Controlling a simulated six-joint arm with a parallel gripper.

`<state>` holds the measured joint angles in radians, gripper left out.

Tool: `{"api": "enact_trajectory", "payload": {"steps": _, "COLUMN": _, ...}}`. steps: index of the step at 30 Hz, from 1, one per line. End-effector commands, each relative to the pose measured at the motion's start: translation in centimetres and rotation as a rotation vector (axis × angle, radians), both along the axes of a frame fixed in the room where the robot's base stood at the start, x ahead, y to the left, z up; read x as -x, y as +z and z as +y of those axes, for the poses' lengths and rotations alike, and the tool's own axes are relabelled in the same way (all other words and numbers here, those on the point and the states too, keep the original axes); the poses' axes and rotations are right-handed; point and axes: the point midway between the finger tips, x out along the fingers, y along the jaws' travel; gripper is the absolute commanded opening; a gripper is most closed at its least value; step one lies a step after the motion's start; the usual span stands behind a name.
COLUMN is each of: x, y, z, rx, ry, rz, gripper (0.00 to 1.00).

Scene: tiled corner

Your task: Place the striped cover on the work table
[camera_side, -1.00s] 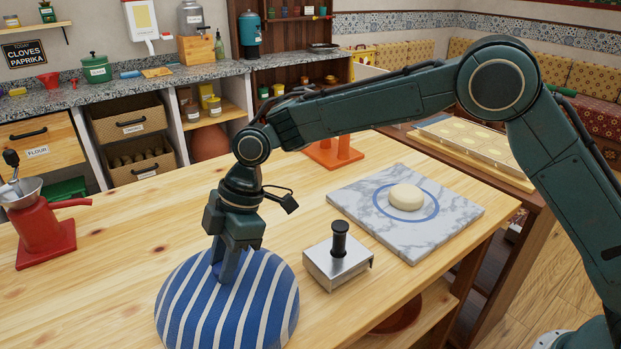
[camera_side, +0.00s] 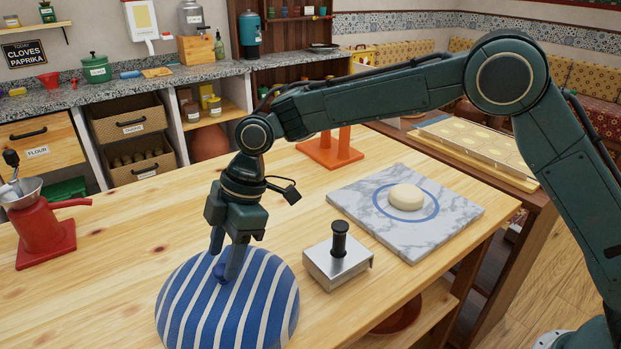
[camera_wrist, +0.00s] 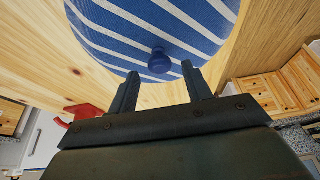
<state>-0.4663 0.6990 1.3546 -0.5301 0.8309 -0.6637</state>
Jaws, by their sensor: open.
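The blue and white striped cover (camera_side: 200,312) is a dome resting on the wooden work table (camera_side: 120,260) at the lower left of the side view. A blue knob tops it. In the wrist view the striped cover (camera_wrist: 160,25) fills the top, with its knob (camera_wrist: 159,62) in plain sight beyond the fingertips. My gripper (camera_side: 226,265) is open just above the dome. In the wrist view my gripper (camera_wrist: 160,75) shows both fingers apart with nothing between them. In the side view the fingers partly hide the knob.
A metal scraper-like tool with a black handle (camera_side: 338,260) stands right of the cover. Beyond it lies a marble slab (camera_side: 370,225) with a dough ball (camera_side: 406,197). A red grinder (camera_side: 42,228) stands at the left, an orange stand (camera_side: 331,152) at the back. The table between is clear.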

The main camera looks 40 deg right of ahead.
Motion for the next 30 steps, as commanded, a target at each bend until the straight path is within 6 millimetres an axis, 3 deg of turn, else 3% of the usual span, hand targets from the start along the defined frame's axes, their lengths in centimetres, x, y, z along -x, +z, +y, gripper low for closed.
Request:
{"api": "enact_trajectory", "payload": {"steps": 18, "x": 0.0, "y": 8.4, "z": -3.5, "rx": -0.002, "ry": -0.001, "rz": -0.002, "gripper": 0.49}}
{"api": "enact_trajectory", "payload": {"steps": 30, "x": 0.0, "y": 9.7, "z": -4.0, "rx": 0.001, "ry": -0.001, "rz": 0.000, "gripper": 0.49}}
